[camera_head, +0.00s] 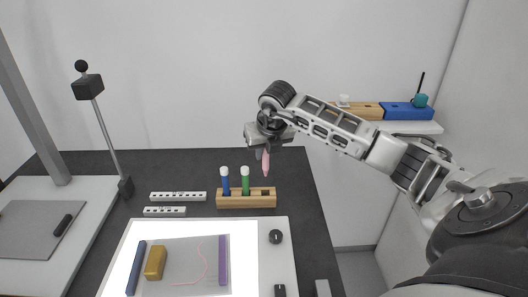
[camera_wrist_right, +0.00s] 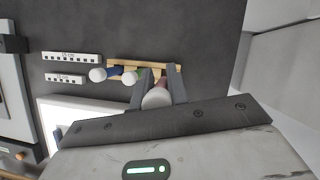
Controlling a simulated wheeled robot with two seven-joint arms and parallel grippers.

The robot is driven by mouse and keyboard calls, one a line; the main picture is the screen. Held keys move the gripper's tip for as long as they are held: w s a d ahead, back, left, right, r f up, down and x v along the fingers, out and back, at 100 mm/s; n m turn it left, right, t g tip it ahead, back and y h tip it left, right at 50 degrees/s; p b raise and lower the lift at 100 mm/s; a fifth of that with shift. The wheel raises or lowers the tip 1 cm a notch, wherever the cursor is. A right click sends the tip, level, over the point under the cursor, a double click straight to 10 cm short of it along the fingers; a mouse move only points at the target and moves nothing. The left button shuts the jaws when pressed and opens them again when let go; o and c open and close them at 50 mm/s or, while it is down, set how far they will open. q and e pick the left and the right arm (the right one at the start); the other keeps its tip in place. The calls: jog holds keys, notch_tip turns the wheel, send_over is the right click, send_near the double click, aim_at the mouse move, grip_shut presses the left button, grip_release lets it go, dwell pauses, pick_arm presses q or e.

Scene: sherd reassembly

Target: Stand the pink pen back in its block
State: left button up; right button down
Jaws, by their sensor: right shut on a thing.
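The pink pen (camera_head: 266,163) hangs upright from my right gripper (camera_head: 262,146), its lower end just above the right part of the wooden block. In the right wrist view the pen (camera_wrist_right: 157,95) shows its pale end between the two dark fingers of the gripper (camera_wrist_right: 160,88), which are shut on it. The wooden block (camera_head: 232,203) stands on the dark table and also shows in the wrist view (camera_wrist_right: 122,63). A blue pen (camera_head: 225,184) and a green pen (camera_head: 245,184), both with white tops, stand in it. A dark empty hole shows at its right. My left gripper is out of view.
Two white strips with dark marks (camera_head: 178,196) lie left of the block. In front is a lit white panel (camera_head: 245,270) with a blue bar, a yellow block and a purple bar. A black-headed stand (camera_head: 88,87) rises at left. A shelf (camera_head: 410,125) holds a blue block (camera_head: 400,112).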

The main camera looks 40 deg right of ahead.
aim_at(264, 167)
notch_tip(264, 167, down, 2)
jog(key=shift+f+b, duration=0.2)
jog(key=shift+b, duration=0.5)
notch_tip(264, 167, down, 2)
jog(key=shift+f+b, duration=0.1)
jog(key=shift+b, duration=0.6)
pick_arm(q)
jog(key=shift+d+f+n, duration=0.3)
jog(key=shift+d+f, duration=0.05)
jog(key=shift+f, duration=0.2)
pick_arm(e)
jog(key=shift+f, duration=0.3)
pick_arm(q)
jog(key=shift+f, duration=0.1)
pick_arm(e)
jog(key=shift+r, duration=0.1)
pick_arm(q)
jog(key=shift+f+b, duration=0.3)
jog(key=shift+b, duration=0.2)
pick_arm(e)
jog(key=shift+f, duration=0.25)
